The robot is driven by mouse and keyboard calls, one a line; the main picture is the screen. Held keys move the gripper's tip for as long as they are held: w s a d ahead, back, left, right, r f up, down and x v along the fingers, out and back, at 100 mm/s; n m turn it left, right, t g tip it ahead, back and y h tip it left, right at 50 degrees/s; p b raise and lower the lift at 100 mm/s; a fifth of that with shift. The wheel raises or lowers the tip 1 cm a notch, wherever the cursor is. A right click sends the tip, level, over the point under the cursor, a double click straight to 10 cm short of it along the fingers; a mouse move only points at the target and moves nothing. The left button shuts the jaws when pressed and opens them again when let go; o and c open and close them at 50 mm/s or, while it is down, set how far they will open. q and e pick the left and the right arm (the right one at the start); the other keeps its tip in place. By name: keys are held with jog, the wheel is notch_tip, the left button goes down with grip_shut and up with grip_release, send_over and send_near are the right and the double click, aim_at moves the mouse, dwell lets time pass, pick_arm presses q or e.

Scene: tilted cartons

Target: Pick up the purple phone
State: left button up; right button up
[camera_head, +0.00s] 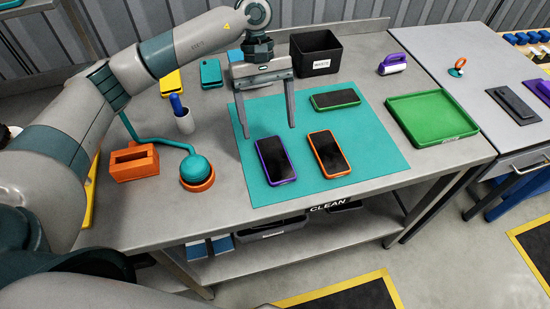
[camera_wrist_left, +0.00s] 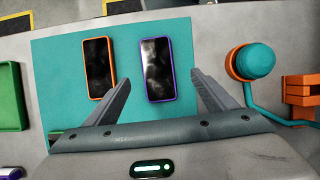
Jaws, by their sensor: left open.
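The purple phone (camera_head: 275,160) is a dark-screened phone with a purple rim. It lies flat, screen up, on the left part of the teal mat (camera_head: 376,168). In the wrist view the purple phone (camera_wrist_left: 157,69) lies beyond my fingertips, roughly between their lines. My left gripper (camera_head: 267,130) is open and empty, above the mat and apart from the phone. Its two fingers also show in the wrist view (camera_wrist_left: 160,82). My right gripper is in neither view.
An orange-rimmed phone (camera_head: 328,154) lies right of the purple one, and a green-rimmed phone (camera_head: 335,100) lies behind. A green tray (camera_head: 432,118) stands to the right. A teal ball on an orange base (camera_head: 196,171) and an orange block (camera_head: 134,162) stand left. A black bin (camera_head: 316,55) is behind.

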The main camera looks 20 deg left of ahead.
aim_at(276, 159)
pick_arm(q)
jog(key=shift+x, duration=1.9)
jog(key=shift+w+p+x, duration=0.2)
jog(key=shift+p+x, duration=0.05)
jog(key=shift+x, duration=1.05)
jog(key=shift+w+p+x, duration=0.15)
jog(key=shift+p+x, duration=0.1)
jog(key=shift+x, duration=1.05)
jog(key=shift+f, duration=0.1)
jog(key=shift+c, duration=0.7)
jog(key=shift+w, duration=0.1)
jog(key=c, duration=0.9)
